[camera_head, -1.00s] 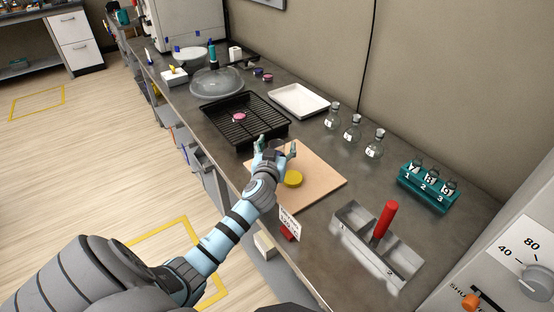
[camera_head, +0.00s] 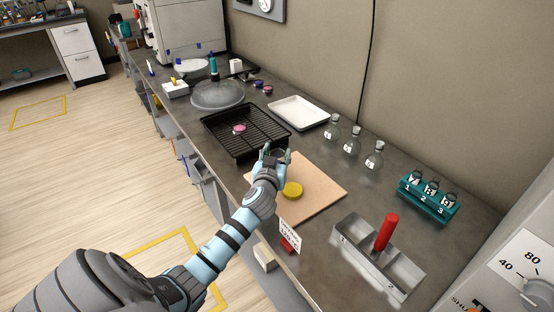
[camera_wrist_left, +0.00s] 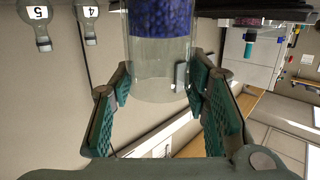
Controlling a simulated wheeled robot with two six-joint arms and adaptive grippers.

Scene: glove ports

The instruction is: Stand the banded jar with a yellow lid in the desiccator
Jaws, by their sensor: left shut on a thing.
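My left gripper (camera_head: 276,154) is shut on a clear glass jar (camera_wrist_left: 165,60), above the far edge of a tan board (camera_head: 318,190). In the left wrist view, the jar stands between the green finger pads (camera_wrist_left: 160,95), with dark blue contents in part of it and clear glass toward the fingers. I see no lid on it, and I cannot make out a band. A round yellow lid (camera_head: 292,190) lies on the board, just in front of the gripper. A clear domed glass vessel (camera_head: 217,95), seemingly the desiccator, stands farther back. My right gripper is not in view.
A black tray with a rack (camera_head: 245,135) stands behind the board, with a pink-topped item (camera_head: 239,129) on it. A white tray (camera_head: 299,112), several flasks (camera_head: 352,142), a teal rack (camera_head: 430,200) and a grey divided box (camera_head: 378,258) with a red handle stand around.

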